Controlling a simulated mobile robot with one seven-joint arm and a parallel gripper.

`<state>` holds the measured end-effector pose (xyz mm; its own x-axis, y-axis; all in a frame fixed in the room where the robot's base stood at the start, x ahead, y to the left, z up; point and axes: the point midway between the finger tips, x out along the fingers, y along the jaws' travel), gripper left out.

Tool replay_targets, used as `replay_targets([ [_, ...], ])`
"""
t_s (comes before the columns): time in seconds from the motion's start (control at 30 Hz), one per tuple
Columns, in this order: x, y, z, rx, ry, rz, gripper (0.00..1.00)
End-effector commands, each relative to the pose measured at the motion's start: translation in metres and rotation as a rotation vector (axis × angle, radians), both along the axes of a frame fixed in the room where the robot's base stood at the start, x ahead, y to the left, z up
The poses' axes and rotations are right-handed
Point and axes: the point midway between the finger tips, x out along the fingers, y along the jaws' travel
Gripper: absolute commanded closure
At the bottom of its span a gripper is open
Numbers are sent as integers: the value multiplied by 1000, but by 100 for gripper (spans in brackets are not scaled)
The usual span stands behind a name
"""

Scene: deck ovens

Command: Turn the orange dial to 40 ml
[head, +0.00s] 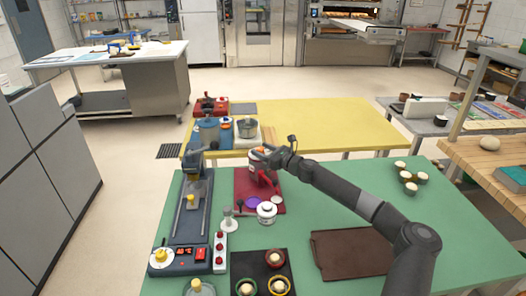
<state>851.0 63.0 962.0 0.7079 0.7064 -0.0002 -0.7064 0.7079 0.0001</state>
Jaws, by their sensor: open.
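A small orange part (261,149), which looks like the orange dial, sits on top of a red and grey device (265,172) on a dark red mat (245,190). My gripper (263,155) is right at this orange part, coming from the right with its jaws open. I cannot tell whether the fingers touch it. The dial's marks and setting are too small to read. A white disc with a yellow-orange knob (160,254) is on the front of a grey machine (190,235) at the left, away from my gripper.
A brown tray (350,252) lies to the right on the green table (450,235). A yellow table (330,115) with pots stands behind.

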Motion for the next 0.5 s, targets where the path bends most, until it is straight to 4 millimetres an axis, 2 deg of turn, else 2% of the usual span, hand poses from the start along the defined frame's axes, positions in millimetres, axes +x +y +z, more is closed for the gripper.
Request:
replay_targets([
  [0.27,1,1,0,0,0,0,47],
  [0.5,1,1,0,0,0,0,67],
])
